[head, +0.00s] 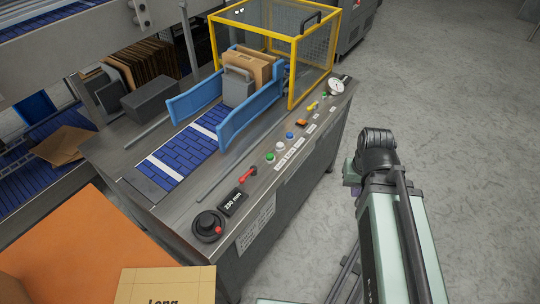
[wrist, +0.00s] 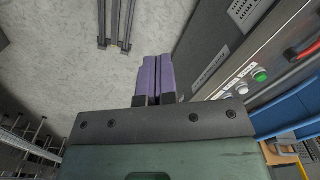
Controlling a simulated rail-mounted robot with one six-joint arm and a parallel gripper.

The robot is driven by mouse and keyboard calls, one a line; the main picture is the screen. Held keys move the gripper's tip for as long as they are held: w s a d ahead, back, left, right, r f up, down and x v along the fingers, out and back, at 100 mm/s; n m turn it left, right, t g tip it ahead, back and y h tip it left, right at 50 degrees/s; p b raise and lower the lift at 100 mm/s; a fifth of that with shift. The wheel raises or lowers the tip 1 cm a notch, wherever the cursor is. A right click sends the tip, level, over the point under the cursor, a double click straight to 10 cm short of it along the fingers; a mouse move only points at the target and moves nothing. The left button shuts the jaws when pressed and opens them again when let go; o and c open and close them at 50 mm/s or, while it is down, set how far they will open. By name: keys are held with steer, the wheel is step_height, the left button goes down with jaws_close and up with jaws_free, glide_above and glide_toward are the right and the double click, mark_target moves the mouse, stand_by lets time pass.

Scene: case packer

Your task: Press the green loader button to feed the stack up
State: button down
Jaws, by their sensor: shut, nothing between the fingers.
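The green button (head: 270,157) sits on the front edge strip of the steel machine table, left of a white button (head: 280,147) and a blue button (head: 290,135). In the wrist view the green button (wrist: 260,75) is to the right of my gripper, with the white button just below-left of it. My gripper (wrist: 158,58) has its two purple fingers together and empty, over the floor beside the machine and apart from the buttons. In the head view my arm mostly hides it. A stack of brown cardboard blanks (head: 125,62) stands upright at the back left.
Along the panel are a red lever (head: 247,175), a 230 mm display (head: 233,203), a black knob (head: 209,224) and a gauge (head: 335,87). Blue guide rails (head: 250,110) flank a carton. A yellow-framed guard (head: 292,75) stands behind. The floor at right is clear.

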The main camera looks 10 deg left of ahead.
steer(key=n+t+y+b, duration=0.2)
steer(key=n+t+b, duration=0.7)
steer(key=n, duration=0.3)
glide_above(268, 156)
step_height(268, 156, down, 4)
steer(key=r, duration=0.1)
steer(key=shift+w+d+f, duration=0.1)
steer(key=shift+f, duration=0.15)
step_height(268, 156, down, 9)
steer(key=b, duration=0.8)
steer(key=shift+b, duration=0.3)
